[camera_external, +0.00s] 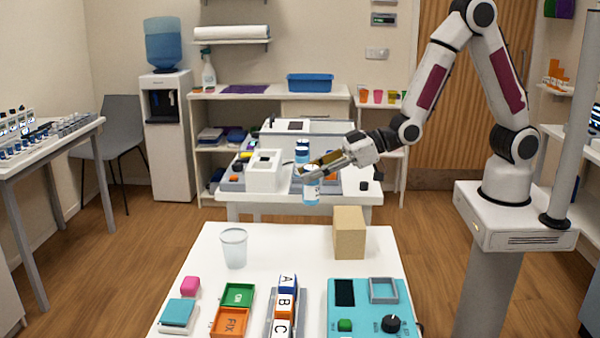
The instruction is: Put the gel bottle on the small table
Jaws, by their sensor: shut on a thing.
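My gripper (308,176) reaches left from the arm and is shut on a small blue-and-white bottle (311,192), likely the gel bottle. The bottle hangs upright, in front of the rear white table (245,197) in the picture; its exact height and depth are hard to tell. A second bottle with a blue top (302,152) shows just behind the gripper, partly hidden. The front white table (290,243) stands nearer the camera. Which of these is the small table is not clear from the view.
A white box (264,172) stands on the rear table.

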